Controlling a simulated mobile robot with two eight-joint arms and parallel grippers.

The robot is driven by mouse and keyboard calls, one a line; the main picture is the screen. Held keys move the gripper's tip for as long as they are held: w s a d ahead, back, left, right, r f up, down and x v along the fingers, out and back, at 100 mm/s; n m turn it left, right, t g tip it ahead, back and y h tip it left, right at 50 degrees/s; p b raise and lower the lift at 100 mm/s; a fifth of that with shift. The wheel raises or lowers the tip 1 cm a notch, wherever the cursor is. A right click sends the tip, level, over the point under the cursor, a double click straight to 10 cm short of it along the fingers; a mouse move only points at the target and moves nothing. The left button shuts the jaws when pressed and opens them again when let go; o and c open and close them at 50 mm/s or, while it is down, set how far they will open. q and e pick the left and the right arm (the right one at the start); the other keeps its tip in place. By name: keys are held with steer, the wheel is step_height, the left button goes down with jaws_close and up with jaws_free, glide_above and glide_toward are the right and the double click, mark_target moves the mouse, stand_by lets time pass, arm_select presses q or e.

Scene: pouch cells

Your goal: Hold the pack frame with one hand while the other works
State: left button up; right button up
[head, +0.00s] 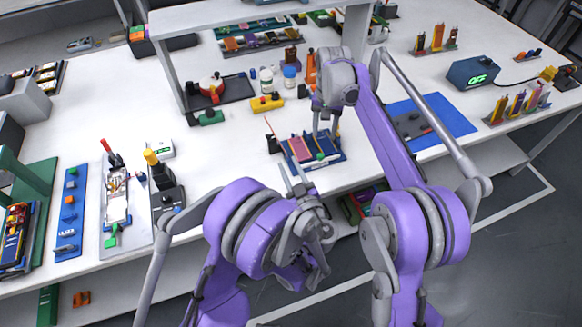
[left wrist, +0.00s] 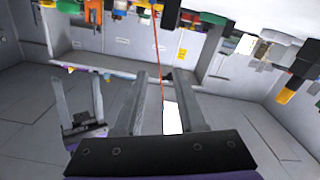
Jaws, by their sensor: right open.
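The pack frame (head: 338,157) is a blue tray near the table's front edge, holding a pink pouch cell (head: 301,149) and another flat cell beside it. A small green piece shows at its front. My right gripper (head: 325,132) is open, pointing down over the back right part of the frame. I cannot tell whether it touches the frame. My left gripper (head: 295,178) is in front of the frame's left front corner, apart from it as far as I can see.
A yellow block (head: 267,104), white and blue-capped jars (head: 289,77) and a black tray (head: 235,90) stand behind the frame. A blue mat (head: 450,119) lies to the right. A shelf post stands at the left back.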

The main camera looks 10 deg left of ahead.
arm_select(q)
steer(key=x, duration=1)
steer(key=shift+w+r, duration=0.15)
steer(key=shift+w, duration=0.2)
jaws_close()
arm_select(e)
steer(key=shift+c, duration=0.3)
stand_by(1.0)
steer(key=shift+s, duration=0.15)
steer(key=shift+c, duration=1.1)
steer(key=s, duration=0.1)
steer(key=s+d+f+n, duration=0.1)
steer(key=shift+s+d+f, duration=0.1)
steer(key=shift+s+d, duration=0.1)
steer(key=shift+s, duration=0.15)
jaws_close()
steer(key=shift+f, duration=4.55)
